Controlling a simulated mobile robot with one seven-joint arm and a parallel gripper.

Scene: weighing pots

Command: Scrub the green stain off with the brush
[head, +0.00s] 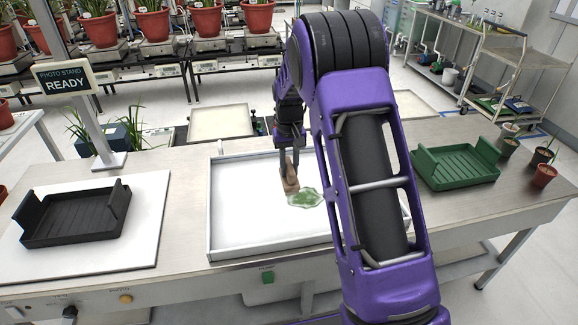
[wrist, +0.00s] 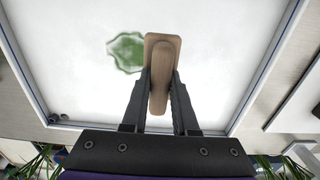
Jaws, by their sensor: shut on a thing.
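The green stain (head: 305,197) is an irregular blotch on the white floor of a shallow tray (head: 238,246). It also shows in the wrist view (wrist: 127,51), just left of the brush. The brush (head: 289,181) has a wooden, tan body and handle. My gripper (head: 287,157) is shut on the brush. In the wrist view the two dark fingers grip the sides of the brush (wrist: 162,42) handle. The brush is at the stain's upper left edge in the head view. The bristles are hidden, and I cannot tell whether they touch the tray.
A black rack (head: 75,222) lies on a white board at left, beside a "PHOTO STAND READY" sign (head: 63,78). A green rack (head: 455,165) and several small pots (head: 544,175) stand at right. The tray has low raised walls. My arm hides part of its right side.

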